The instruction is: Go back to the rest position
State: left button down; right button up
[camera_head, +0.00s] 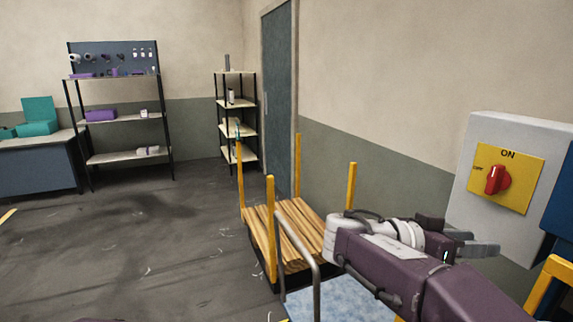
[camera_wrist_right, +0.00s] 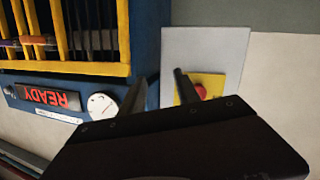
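My right gripper (camera_head: 474,243) is at the lower right of the head view, in front of and below a grey switch box (camera_head: 463,190). Its two fingers stand apart with nothing seen between them. In the right wrist view the gripper (camera_wrist_right: 158,86) also shows spread fingers, one partly in front of the box's yellow plate (camera_wrist_right: 217,84). The red knob (camera_head: 498,180) sits on that plate under the word ON, and no finger is seen gripping it. It also shows in the wrist view (camera_wrist_right: 200,91). My left gripper is out of view.
A wooden cart (camera_head: 292,228) with yellow posts stands left of my right arm. A blue machine (camera_wrist_right: 75,82) with yellow bars and a READY display (camera_wrist_right: 47,97) is beside the switch box. Shelves (camera_head: 120,119) stand at the back; open floor (camera_head: 130,245) lies left.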

jog(key=s+a+f+n+g+y+p, duration=0.1)
jog(key=s+a+f+n+g+y, duration=0.3)
jog(key=f, duration=0.9)
jog(key=s+d+f+n+y+p, duration=0.1)
jog(key=s+f+n+y, duration=0.2)
jog(key=s+f+y, duration=0.7)
jog(key=w+a+f+n+t+y, duration=0.1)
jog(key=w+a+f+n, duration=0.1)
jog(key=a+f, duration=0.3)
jog(key=w+a+f+n+t+y, duration=0.1)
jog(key=w+a+f+n+t, duration=0.1)
jog(key=a, duration=0.5)
notch_tip(320, 180, down, 4)
jog(key=shift+w+r+n, duration=0.15)
jog(key=shift+w+n, duration=0.3)
jog(key=shift+n, duration=0.75)
